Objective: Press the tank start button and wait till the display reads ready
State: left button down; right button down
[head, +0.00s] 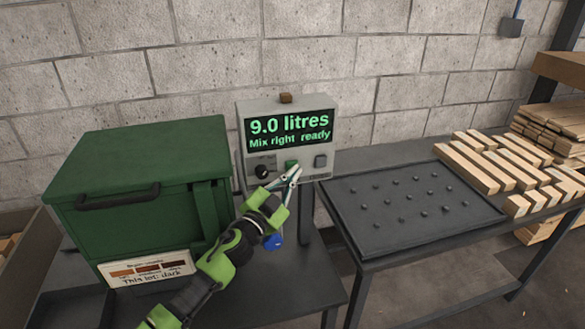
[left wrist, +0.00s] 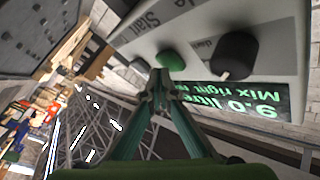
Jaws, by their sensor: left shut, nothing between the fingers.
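The grey control box (head: 240,130) stands against the wall. Its display (head: 289,130) reads "9.0 litres" and "Mix right ready" in green letters. The green start button (head: 291,164) is below the display, and it shows in the left wrist view (left wrist: 170,59) beside a "Start" label. My left gripper (head: 295,173) is shut and empty, with its tips just in front of the button. In the left wrist view its fingertips (left wrist: 160,78) are close below the button; I cannot tell whether they touch it. My right gripper is not in view.
A green tank (head: 130,215) with a "This lot: dark" label stands left. A dark studded tray (head: 350,215) and wooden blocks (head: 466,168) lie right. A blue part (head: 273,242) shows behind my arm.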

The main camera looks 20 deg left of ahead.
pick_arm(q)
jog(key=shift+w+a, duration=0.3)
jog(key=shift+w, duration=0.1)
dwell(0.9)
jog(key=shift+s, duration=0.1)
jog(key=shift+s+d, duration=0.5)
jog(key=shift+s, duration=0.2)
jog(key=s+d, duration=0.1)
jog(key=s, duration=0.1)
jog(key=s+d+p, duration=0.1)
jog(key=s, duration=0.1)
jog(key=shift+d, duration=0.4)
dwell(0.6)
